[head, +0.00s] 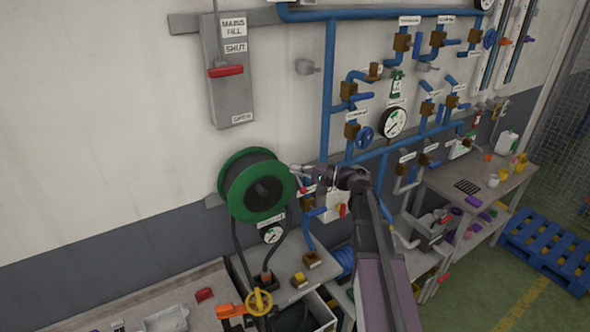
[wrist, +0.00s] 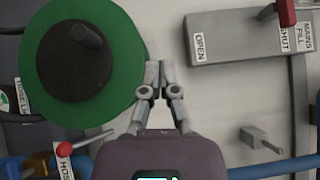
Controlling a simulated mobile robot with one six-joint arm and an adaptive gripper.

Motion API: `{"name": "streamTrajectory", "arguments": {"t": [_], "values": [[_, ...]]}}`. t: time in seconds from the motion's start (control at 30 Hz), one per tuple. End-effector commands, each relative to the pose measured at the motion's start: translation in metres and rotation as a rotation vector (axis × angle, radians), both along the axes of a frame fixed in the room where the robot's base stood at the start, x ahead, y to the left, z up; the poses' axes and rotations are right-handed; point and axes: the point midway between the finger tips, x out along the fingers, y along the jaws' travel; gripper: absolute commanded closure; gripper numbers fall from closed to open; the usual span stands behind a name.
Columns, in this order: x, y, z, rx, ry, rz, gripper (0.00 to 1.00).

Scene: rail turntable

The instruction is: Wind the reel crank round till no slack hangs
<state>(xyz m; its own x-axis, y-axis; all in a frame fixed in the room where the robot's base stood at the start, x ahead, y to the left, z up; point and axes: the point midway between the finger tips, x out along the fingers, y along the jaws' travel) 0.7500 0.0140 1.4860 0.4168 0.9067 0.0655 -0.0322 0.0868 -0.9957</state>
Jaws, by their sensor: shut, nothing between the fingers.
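The hose reel (head: 256,187) is on the wall, with a green rim and a dark hub. It also shows in the wrist view (wrist: 122,72), where a dark knob-like piece (wrist: 88,38) stands out from its hub. I cannot tell whether that piece is the crank handle. Black hose (head: 240,250) hangs in a loop below the reel towards the bench. My gripper (head: 293,168) is at the reel's right edge, its fingertips (wrist: 158,70) together and empty. They appear beside the green rim; contact cannot be told.
A grey panel (head: 228,100) labelled "MAINS FILL" with a red lever (head: 225,71) is above the reel. Blue pipes (head: 330,100) with valves and gauges fill the wall to the right. A yellow handwheel (head: 259,302) is below. A blue pallet (head: 545,245) lies on the floor.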

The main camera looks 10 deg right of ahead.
Motion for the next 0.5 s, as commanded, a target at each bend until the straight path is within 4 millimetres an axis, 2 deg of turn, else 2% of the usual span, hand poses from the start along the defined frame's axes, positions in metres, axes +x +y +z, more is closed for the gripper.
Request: {"name": "streamTrajectory", "arguments": {"t": [0.17, 0.27, 0.37, 0.5], "values": [[-0.001, 0.002, -0.005, -0.01, 0.002, 0.004, 1.0], [-0.005, 0.007, -0.016, -0.038, 0.008, 0.011, 1.0], [-0.012, 0.014, -0.036, -0.089, 0.018, 0.026, 1.0], [-0.027, 0.029, -0.08, -0.206, 0.042, 0.058, 1.0]]}}
